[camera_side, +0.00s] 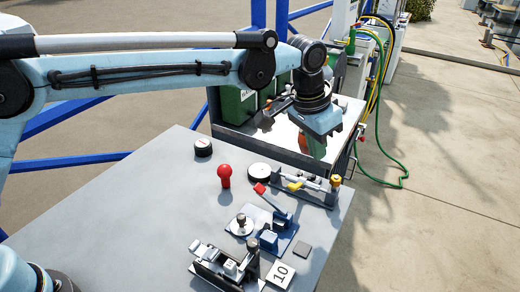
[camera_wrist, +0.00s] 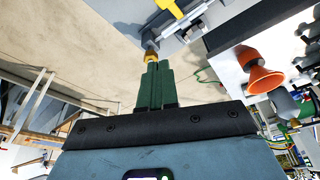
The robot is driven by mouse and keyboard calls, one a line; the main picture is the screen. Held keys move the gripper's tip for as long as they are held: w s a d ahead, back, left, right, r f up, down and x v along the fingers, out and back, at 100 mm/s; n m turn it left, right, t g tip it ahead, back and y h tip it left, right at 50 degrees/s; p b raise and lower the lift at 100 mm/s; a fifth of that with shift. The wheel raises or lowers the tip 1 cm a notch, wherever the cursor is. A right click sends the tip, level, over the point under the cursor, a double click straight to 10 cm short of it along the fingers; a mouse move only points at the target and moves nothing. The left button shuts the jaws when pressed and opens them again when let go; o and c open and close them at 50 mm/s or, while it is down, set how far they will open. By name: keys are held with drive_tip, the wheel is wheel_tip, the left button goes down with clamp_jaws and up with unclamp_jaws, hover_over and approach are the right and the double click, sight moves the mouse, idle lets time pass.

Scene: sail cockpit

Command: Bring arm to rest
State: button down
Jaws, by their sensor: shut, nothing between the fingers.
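My gripper (camera_side: 315,150) hangs at the end of my outstretched arm, above the far edge of the grey table (camera_side: 110,215) and in front of a metal tray-like shelf (camera_side: 345,115). In the wrist view my gripper's two green fingers (camera_wrist: 155,70) lie side by side, closed with nothing between them. The fingertips appear close to a brass-yellow knob (camera_wrist: 150,55) in that view, but I cannot tell the distance. In the side view the fingers are partly lost against the shelf front.
A green hose (camera_side: 385,165) hangs beyond. The table's left part is clear.

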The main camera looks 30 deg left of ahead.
drive_tip(key=s+a+r+n+t, duration=0.1)
drive_tip(key=s+a+r, duration=0.25)
drive_tip(key=a, duration=0.55)
drive_tip(key=s+a+r+n+t, duration=0.15)
drive_tip(key=s+a, duration=0.25)
drive_tip(key=a, duration=0.5)
drive_tip(key=s+a+f+n+t, duration=0.1)
drive_tip(key=s+a+f, duration=0.1)
drive_tip(key=s+a, duration=0.3)
drive_tip(key=s+a+f+n+t+y, duration=0.1)
drive_tip(key=s+a+f+n, duration=0.1)
drive_tip(key=s+a, duration=0.3)
drive_tip(key=shift+s+f+y, duration=0.3)
drive_tip(key=shift+s+f, duration=0.45)
drive_tip(key=shift+s, duration=0.45)
